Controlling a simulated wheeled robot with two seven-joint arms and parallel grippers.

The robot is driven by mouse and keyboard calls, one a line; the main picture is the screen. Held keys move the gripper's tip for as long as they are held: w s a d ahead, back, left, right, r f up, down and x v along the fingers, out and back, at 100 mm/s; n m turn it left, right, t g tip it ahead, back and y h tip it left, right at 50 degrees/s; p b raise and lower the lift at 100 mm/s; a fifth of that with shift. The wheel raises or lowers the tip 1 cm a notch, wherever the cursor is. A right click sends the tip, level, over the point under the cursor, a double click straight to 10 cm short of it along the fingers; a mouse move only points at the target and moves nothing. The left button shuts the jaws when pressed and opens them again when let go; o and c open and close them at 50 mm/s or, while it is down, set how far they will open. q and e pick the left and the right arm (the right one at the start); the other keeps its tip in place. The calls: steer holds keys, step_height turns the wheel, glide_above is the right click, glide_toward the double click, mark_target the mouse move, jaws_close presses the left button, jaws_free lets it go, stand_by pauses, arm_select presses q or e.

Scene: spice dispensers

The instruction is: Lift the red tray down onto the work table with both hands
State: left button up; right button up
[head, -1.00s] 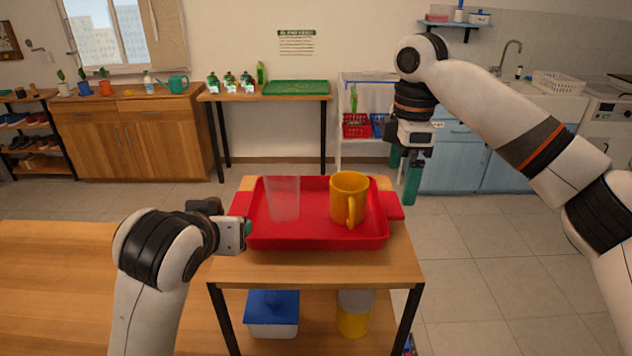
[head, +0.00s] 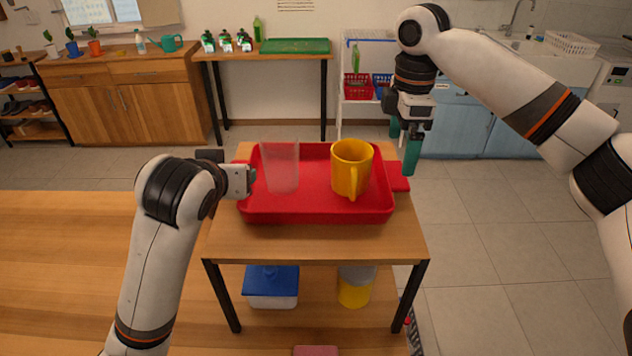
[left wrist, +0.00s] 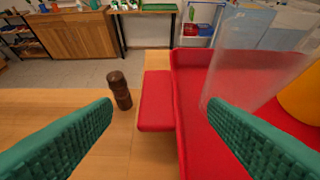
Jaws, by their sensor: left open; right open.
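The red tray (head: 320,210) sits on a small wooden stand (head: 315,245). It bears a clear tumbler (head: 281,168) and a yellow mug (head: 351,170). My left gripper (head: 252,180) is open at the tray's left handle, which it partly hides in the head view. In the left wrist view, the left handle (left wrist: 156,100) shows between its spread green fingers, with the tumbler behind the right finger. My right gripper (head: 403,152) is open and empty, fingers down, near the tray's right handle (head: 398,176). The work table (head: 70,270) lies to the left of the stand.
A dark brown cylinder (left wrist: 119,90) stands on the wooden top left of the handle in the left wrist view. A blue-lidded box (head: 271,285) and a yellow container (head: 355,287) sit beneath the stand's top. The work table's visible left part is clear.

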mark_target(396, 172)
arm_select(q)
steer(key=x, duration=0.7)
steer(key=shift+w+f, duration=0.2)
steer(key=shift+w, duration=0.05)
arm_select(e)
step_height(396, 172, down, 8)
steer(key=shift+r, duration=0.2)
arm_select(q)
steer(key=c, duration=1.1)
arm_select(e)
steer(key=c, duration=1.1)
arm_select(q)
steer(key=shift+r, duration=0.1)
steer(key=shift+c, duration=0.8)
arm_select(e)
steer(key=shift+r, duration=0.1)
